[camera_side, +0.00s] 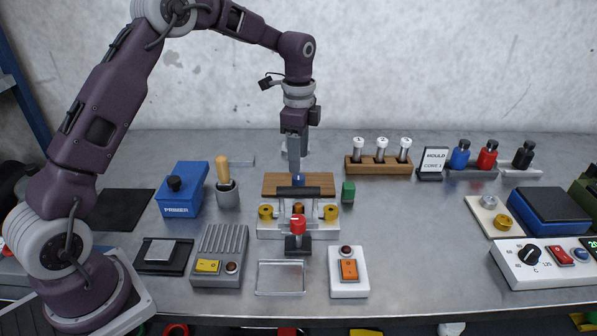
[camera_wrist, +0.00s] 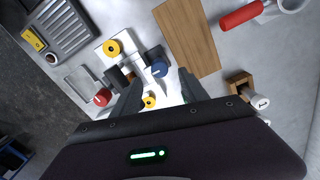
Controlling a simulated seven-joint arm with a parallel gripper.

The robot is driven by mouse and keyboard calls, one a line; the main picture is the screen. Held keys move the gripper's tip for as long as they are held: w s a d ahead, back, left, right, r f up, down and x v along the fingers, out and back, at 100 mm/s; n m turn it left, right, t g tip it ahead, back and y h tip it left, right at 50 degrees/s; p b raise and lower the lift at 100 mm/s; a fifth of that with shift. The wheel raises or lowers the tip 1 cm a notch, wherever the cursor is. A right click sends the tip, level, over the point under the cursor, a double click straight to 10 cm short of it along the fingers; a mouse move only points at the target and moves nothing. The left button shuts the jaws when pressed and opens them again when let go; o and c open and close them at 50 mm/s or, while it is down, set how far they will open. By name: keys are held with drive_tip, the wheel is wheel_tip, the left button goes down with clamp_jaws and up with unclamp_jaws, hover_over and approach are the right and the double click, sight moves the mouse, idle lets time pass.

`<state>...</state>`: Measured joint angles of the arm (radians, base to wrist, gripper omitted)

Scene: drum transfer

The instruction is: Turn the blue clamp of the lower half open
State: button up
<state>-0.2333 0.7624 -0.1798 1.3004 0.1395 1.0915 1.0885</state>
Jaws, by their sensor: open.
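The blue clamp (camera_side: 298,179) is a small round knob at the back of the mould fixture, just behind a dark bar (camera_side: 298,192). It also shows in the wrist view (camera_wrist: 160,69), in line with the gap between my fingers. The lower half (camera_side: 275,231) is a pale block with a yellow knob (camera_side: 265,212) at the left and another (camera_side: 331,212) at the right. My gripper (camera_side: 294,170) points down just above the blue clamp, and in the wrist view its fingers (camera_wrist: 160,77) are apart with nothing held. Whether they touch the clamp is unclear.
A wooden board (camera_side: 325,180) lies behind the fixture. A wooden rack with vials (camera_side: 378,167) is at back right. A clear tray (camera_side: 281,279) lies in front.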

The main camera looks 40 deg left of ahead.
sight(299, 176)
wheel_tip(299, 176, down, 5)
drive_tip(key=shift+f, duration=0.1)
drive_tip(key=shift+c, duration=0.4)
clamp_jaws()
